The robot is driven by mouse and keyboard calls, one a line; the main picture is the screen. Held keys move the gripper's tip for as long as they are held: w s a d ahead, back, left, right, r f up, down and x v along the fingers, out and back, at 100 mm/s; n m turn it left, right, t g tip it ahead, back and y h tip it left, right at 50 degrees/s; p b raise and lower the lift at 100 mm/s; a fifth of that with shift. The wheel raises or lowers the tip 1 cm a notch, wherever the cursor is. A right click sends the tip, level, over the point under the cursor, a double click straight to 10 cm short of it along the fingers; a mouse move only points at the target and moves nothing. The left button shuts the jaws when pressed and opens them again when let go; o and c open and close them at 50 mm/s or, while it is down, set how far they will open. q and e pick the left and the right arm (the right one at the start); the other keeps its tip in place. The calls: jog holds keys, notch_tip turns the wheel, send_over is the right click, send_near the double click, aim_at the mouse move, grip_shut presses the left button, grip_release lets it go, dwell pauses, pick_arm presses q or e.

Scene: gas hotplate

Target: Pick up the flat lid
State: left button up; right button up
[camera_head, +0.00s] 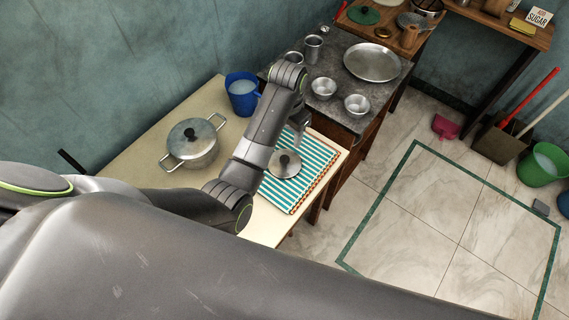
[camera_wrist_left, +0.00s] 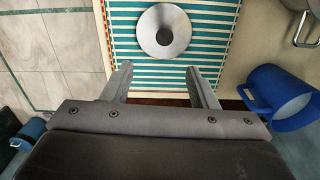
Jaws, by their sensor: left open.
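A round flat metal lid (camera_head: 284,164) with a dark knob lies on a teal-and-white striped mat (camera_head: 318,160). It also shows in the left wrist view (camera_wrist_left: 177,32), at the top middle, with its knob near its centre. My left gripper (camera_head: 302,124) is over the far end of the mat, apart from the lid in the head view. In the left wrist view my left gripper (camera_wrist_left: 159,80) is open and empty, its two fingers apart and pointing toward the lid. My right gripper is not in view.
A covered metal pot (camera_head: 192,148) and a blue jug (camera_head: 242,95) stand on the pale counter (camera_head: 137,160). The jug is close to the left gripper in the wrist view (camera_wrist_left: 278,97). Metal bowls (camera_head: 357,104) and a large round tray (camera_head: 371,63) sit on the grey counter beyond.

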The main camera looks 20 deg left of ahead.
pick_arm(q)
send_over(284, 159)
notch_tip(284, 159, down, 6)
jog(key=shift+w+d+f+p, duration=0.1)
jog(key=shift+d+f+p, duration=0.1)
jog(key=shift+p, duration=0.1)
jog(key=shift+f, duration=1)
jog(key=shift+a+f+p, duration=0.15)
jog(key=shift+f+p, duration=0.2)
jog(key=shift+f, duration=1.8)
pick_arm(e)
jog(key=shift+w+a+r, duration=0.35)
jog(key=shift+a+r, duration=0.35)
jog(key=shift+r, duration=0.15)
pick_arm(q)
jog(key=c, duration=1.1)
